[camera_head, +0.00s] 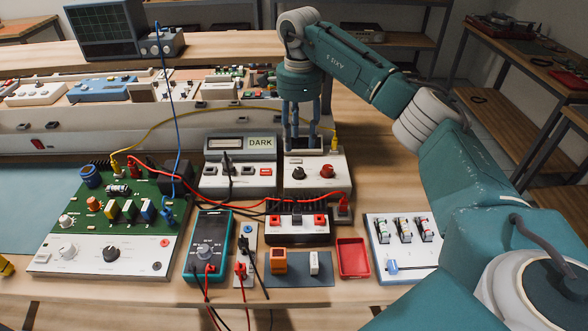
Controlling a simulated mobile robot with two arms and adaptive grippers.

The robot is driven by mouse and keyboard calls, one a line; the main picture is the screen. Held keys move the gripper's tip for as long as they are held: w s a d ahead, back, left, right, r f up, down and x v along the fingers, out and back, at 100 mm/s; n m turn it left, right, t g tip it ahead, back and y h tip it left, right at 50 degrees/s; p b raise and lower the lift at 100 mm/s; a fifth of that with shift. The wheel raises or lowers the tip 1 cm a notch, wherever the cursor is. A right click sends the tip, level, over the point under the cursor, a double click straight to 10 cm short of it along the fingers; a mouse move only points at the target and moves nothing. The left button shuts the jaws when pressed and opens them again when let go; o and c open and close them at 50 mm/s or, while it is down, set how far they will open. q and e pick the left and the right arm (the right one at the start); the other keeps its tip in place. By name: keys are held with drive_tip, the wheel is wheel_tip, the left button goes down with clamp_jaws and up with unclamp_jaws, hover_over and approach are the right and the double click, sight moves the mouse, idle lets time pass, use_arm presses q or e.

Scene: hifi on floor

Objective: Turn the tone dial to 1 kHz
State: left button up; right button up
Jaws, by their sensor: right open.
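The fingers are not on either knob. Another black dial (110,254) sits on the white panel of the green circuit board unit at the left. The markings are too small to read, so I cannot tell which is the tone dial. My left gripper is out of view.
A grey meter reading "DARK" (240,160) stands left of the box. Red and black leads cross in front. A teal multimeter (208,245), red tray (353,258) and white switch panel (404,235) lie nearer.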

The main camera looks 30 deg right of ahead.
sight(298, 170)
wheel_tip(298, 170, down, 9)
drive_tip(key=shift+f+p, duration=0.15)
drive_tip(key=shift+p, duration=0.85)
drive_tip(key=shift+s+f, duration=0.1)
drive_tip(key=shift+f, duration=0.5)
clamp_jaws()
